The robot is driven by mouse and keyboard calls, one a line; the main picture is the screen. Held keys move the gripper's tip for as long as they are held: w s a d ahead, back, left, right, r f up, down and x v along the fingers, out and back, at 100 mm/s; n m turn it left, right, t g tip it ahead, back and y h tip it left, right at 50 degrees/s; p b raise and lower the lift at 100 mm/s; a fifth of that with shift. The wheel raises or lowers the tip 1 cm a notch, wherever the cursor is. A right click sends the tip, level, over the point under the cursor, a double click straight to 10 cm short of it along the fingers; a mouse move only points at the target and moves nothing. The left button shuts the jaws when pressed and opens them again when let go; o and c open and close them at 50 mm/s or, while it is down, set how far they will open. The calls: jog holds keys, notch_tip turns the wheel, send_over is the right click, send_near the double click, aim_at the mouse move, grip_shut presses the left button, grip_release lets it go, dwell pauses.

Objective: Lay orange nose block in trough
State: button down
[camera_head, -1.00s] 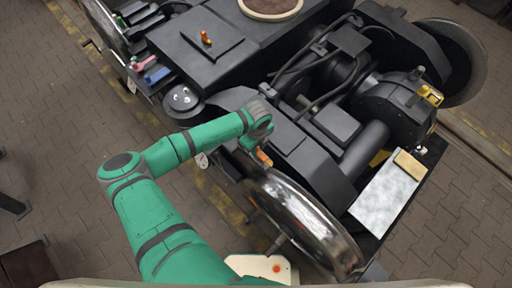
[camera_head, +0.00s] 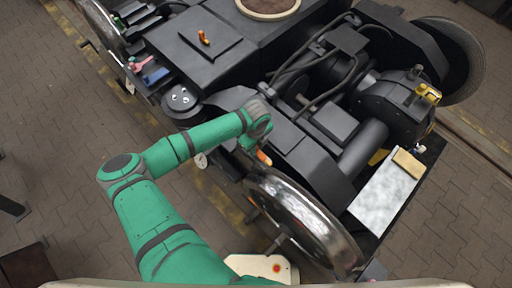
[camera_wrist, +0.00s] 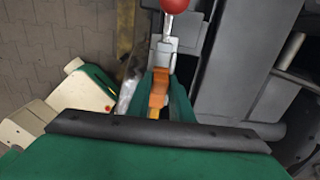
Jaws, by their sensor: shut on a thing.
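My gripper (camera_head: 262,150) is over the near side of the bogie, just above the shiny wheel. In the wrist view my gripper (camera_wrist: 158,98) is shut on an orange block (camera_wrist: 159,88), which I take as the orange nose block. The block stands lengthwise between the green fingers, with a paler orange part at its lower end. In the head view only a small orange bit of it (camera_head: 264,158) shows below the gripper. I cannot tell for sure which part is the trough.
A red ball knob (camera_wrist: 174,4) on a grey bracket (camera_wrist: 166,46) is just ahead of the fingers. The shiny wheel (camera_head: 302,222) is below right. A small orange piece (camera_head: 203,38) stands on the black deck. A pale plate (camera_head: 384,198) lies at right.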

jog(key=shift+f, duration=1.15)
jog(key=c, duration=1.5)
grip_release()
notch_tip(320, 180, up, 11)
jog(key=shift+f, duration=0.1)
